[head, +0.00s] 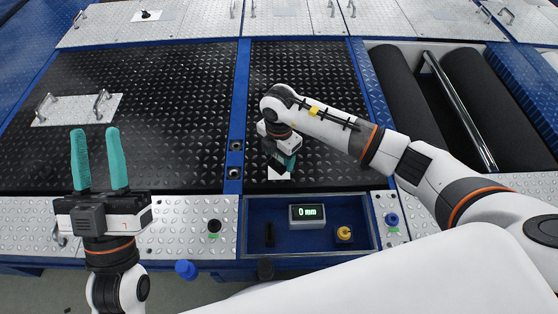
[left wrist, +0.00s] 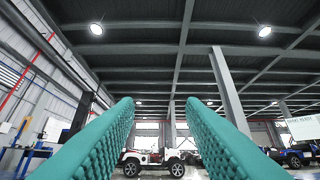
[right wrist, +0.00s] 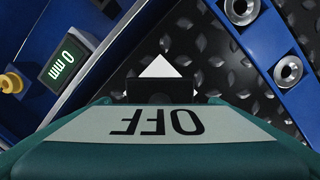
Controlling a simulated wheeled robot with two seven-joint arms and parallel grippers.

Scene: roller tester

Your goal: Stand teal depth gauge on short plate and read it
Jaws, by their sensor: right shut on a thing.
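My right gripper (head: 284,157) points down over the narrower black tread plate (head: 300,80), near its front edge. It is shut on the teal depth gauge (right wrist: 160,150), which fills the lower right wrist view. The gauge's pale face reads OFF, upside down there. A dark block sticks out beyond the face, over a white patch (head: 278,174) on the plate; the patch also shows in the right wrist view (right wrist: 162,67). Whether the gauge touches the plate is unclear. My left gripper (head: 97,135) is open and empty, fingers pointing up.
A blue tray (head: 287,247) at the front holds a display (head: 307,214) reading 0 mm, a yellow knob (head: 344,233) and a dark piece (head: 269,234). A wider black plate (head: 150,100) with handles lies left. Black rollers (head: 410,100) with a metal bar lie right.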

